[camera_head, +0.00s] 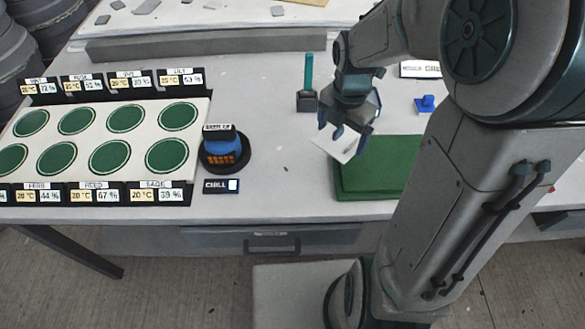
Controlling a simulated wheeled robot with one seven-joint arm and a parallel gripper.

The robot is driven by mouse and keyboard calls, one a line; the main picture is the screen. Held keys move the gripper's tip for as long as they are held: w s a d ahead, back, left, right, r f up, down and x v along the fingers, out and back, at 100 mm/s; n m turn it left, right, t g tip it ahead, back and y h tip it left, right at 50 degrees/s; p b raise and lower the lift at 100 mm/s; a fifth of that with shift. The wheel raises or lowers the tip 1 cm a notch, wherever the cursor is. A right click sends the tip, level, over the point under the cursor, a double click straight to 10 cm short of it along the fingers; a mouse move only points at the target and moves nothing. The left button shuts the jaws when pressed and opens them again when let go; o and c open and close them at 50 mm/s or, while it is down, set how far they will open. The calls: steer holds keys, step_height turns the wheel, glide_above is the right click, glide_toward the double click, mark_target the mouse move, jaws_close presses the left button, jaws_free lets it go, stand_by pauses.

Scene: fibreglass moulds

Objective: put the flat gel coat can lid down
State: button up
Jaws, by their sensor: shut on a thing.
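My gripper (345,135) is over the table, just above the back left corner of a green mat. It is shut on a thin, flat, pale piece (331,145), which I take to be the flat gel coat can lid. The piece sticks out below the fingers toward the left and front, and it looks tilted. Part of it is hidden by the fingers. I cannot tell whether its lower edge touches the mat. The green mat (375,183) lies at the table's front edge, its right side hidden by my arm.
A white board (98,140) with green circles and small label displays fills the left. A round black-and-blue device (222,150) stands right of it, with a small label (221,186) in front. A teal-handled tool (308,85) and a blue item (427,104) stand farther back. The table between device and mat is clear.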

glide_above(292, 169)
step_height(292, 169, down, 6)
steer(key=shift+s+d+f, duration=0.1)
steer(key=shift+d+f, duration=0.05)
steer(key=shift+f, duration=2.15)
steer(key=shift+f, duration=0.2)
steer(key=o, duration=0.7)
steer(key=shift+r, duration=0.1)
